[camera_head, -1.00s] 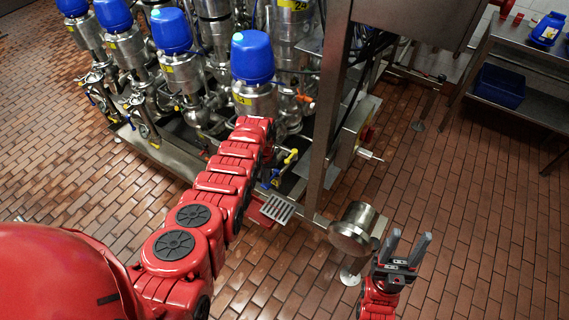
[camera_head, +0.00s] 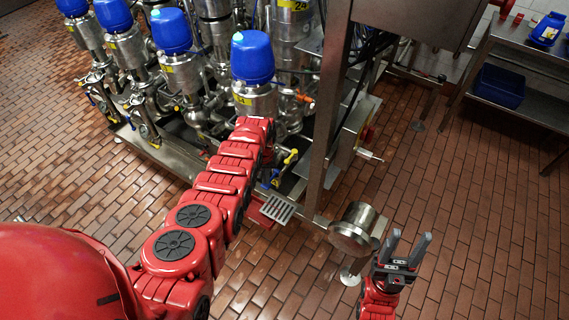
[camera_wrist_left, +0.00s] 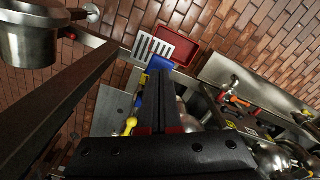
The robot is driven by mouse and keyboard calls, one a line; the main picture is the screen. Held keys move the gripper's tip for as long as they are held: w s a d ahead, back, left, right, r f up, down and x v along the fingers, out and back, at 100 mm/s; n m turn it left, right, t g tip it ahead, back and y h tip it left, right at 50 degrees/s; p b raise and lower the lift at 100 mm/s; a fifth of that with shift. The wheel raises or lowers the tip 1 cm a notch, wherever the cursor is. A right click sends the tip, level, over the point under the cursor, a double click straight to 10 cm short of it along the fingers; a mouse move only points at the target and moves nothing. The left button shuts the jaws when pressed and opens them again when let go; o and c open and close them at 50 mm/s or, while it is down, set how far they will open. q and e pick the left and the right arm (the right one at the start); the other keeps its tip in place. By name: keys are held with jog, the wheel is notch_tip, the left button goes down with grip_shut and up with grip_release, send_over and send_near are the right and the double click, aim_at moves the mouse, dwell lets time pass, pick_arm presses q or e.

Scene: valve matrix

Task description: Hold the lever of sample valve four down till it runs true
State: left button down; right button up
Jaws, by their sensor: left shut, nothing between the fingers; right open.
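A small valve lever with a yellow end (camera_head: 290,157) and a blue handle (camera_head: 273,179) show beside my left arm, below the nearest blue-capped valve (camera_head: 252,60). In the left wrist view my left gripper (camera_wrist_left: 161,72) is shut and empty. Its fingertips overlap a blue part (camera_wrist_left: 160,63) in the picture; whether they touch it is unclear. A yellow lever end (camera_wrist_left: 131,125) lies left of the fingers. In the head view my left gripper is hidden by its arm. My right gripper (camera_head: 410,240) is open and empty over the floor.
A red tray with a metal grate (camera_head: 277,208) lies below the valves; it also shows in the left wrist view (camera_wrist_left: 188,56). A steel post (camera_head: 329,110) and a steel cylinder (camera_head: 355,230) stand right of my left arm. Tiled floor (camera_head: 480,200) is clear at right.

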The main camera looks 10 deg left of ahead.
pick_arm(q)
jog(key=shift+f, duration=0.1)
dwell(0.5)
jog(key=shift+f+b, duration=1.65)
jog(key=shift+b, duration=0.1)
dwell(1.7)
notch_tip(320, 180, up, 6)
jog(key=p, duration=0.5)
jog(key=shift+p, duration=0.3)
jog(key=shift+f, duration=0.25)
jog(key=shift+f, duration=0.1)
